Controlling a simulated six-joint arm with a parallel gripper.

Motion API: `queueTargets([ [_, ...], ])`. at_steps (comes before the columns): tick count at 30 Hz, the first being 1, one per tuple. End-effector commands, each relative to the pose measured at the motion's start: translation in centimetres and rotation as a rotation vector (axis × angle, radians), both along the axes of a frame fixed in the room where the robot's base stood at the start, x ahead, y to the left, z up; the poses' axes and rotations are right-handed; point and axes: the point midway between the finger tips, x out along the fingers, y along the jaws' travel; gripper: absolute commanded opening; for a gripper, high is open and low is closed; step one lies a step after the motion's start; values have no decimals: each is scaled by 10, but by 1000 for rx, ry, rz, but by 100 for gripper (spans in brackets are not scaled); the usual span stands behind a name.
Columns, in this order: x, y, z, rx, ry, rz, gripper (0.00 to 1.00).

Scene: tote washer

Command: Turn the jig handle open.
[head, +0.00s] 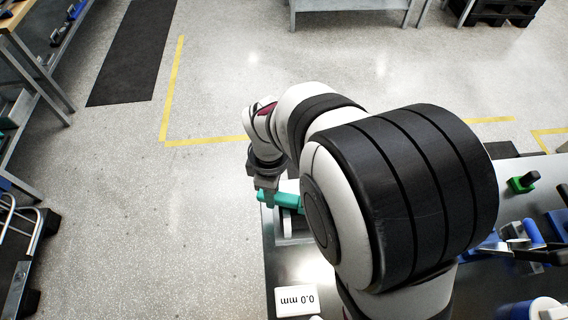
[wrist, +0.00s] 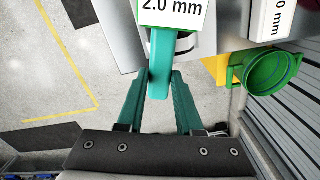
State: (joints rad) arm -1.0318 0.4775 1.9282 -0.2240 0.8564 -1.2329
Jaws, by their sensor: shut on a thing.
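The jig handle (wrist: 160,70) is a teal bar in the wrist view, reaching from under a white "2.0 mm" block toward me. My gripper (wrist: 161,77) has two teal fingers, one on each side of the handle's end, and it is shut on it. In the head view, my gripper (head: 264,192) is at the left edge of the bench, and the teal handle (head: 284,199) runs right from it. My arm hides most of the jig in the head view.
A white "0.0 mm" block (head: 297,300) stands on the bench. A green round container (wrist: 270,71) and a yellow part (wrist: 218,68) are right of the handle. Clear floor (head: 205,220) lies left of the bench.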

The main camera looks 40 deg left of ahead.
Motion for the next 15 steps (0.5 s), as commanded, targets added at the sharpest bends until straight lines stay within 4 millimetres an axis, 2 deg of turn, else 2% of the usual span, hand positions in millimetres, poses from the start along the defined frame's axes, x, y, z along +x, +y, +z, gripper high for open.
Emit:
queueTargets([
  [15,-15,-11,-1,-4,1,230,0],
])
